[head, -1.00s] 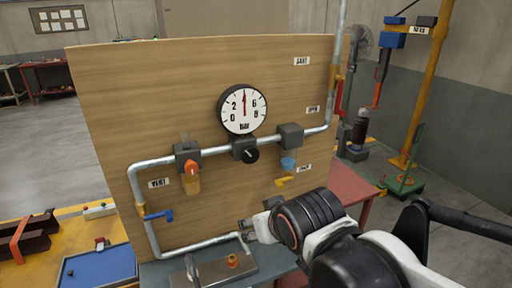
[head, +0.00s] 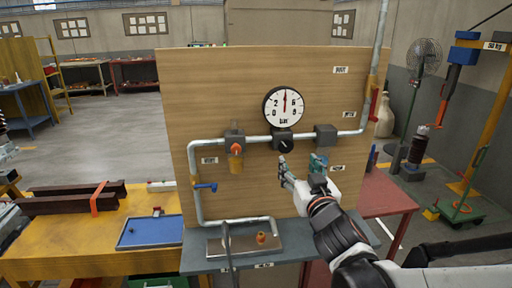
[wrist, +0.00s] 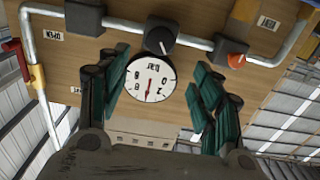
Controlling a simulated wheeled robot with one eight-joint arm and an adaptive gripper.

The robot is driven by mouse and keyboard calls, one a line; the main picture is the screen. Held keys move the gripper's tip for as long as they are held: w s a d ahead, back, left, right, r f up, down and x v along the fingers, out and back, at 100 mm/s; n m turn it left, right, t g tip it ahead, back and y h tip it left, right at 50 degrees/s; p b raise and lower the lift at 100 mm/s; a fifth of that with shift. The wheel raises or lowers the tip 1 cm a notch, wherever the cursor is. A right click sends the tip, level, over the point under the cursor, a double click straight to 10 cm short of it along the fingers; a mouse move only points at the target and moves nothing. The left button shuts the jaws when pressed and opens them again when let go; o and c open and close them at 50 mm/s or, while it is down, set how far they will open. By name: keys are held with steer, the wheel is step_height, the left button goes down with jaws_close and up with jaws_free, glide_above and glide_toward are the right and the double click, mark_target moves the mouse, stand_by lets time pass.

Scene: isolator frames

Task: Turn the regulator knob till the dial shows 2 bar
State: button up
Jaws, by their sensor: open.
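The round white dial (head: 284,105) is mounted on a wooden board, its red needle pointing nearly straight up between the 2 and the 6. It also shows upside down in the wrist view (wrist: 150,80). The black regulator knob (head: 285,146) with a white mark sits just below the dial; in the wrist view the knob (wrist: 160,40) lies ahead, between the lines of my fingers. My gripper (head: 300,170) is open and empty, below and slightly right of the knob in the head view. The wrist view shows the gripper's fingers (wrist: 160,62) spread apart, not touching the knob.
A grey pipe (head: 260,139) runs across the board, with an orange-capped unit (head: 236,150) left of the knob and a grey block (head: 325,134) right of it. A blue valve handle (head: 206,187) is lower left. A bench (head: 200,258) stands below.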

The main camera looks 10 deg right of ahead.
mark_target(286, 145)
steer(key=w+b, duration=0.2)
steer(key=w, duration=0.9)
steer(key=shift+w, duration=0.1)
steer(key=c, duration=1)
